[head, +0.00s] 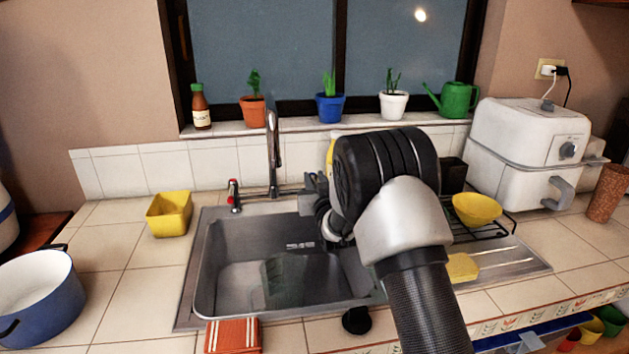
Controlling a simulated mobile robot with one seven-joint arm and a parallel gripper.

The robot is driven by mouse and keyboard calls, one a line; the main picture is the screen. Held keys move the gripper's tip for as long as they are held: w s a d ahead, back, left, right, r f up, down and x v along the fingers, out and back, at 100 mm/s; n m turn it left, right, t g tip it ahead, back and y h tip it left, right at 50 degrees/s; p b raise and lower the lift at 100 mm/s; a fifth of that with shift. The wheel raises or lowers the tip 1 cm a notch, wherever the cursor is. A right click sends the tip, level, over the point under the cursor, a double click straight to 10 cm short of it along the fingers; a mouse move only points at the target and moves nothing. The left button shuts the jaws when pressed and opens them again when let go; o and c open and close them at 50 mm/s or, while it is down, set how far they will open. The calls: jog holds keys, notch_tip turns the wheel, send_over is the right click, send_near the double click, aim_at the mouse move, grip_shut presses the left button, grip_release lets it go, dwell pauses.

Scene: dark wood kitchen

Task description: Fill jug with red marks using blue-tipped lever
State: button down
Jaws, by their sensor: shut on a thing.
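My gripper (316,186) is at the right end of the tap's base, mostly hidden by my own wrist. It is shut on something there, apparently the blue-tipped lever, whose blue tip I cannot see. The chrome tap (273,150) rises behind the sink. The other lever, with a red tip (233,188), stands upright left of the spout. A see-through, greyish jug-like shape (285,282) is in the sink basin; red marks cannot be made out on it. No water stream can be made out.
The steel sink (208,265) has a yellow bowl (169,214) on its left and a drying rack with another yellow bowl (476,209) on its right. A blue pot (40,296) stands at left. A white appliance (525,150) stands at right. Potted plants line the window sill.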

jog(key=shift+w+d+n+y+b, duration=0.1)
jog(key=shift+d+n+y+b, duration=0.15)
jog(key=shift+n+y+b, duration=0.25)
jog(key=shift+g+y, duration=0.3)
jog(key=shift+y, duration=0.2)
jog(key=shift+a, duration=0.1)
jog(key=c, duration=1.8)
grip_release()
jog(key=shift+r, duration=0.1)
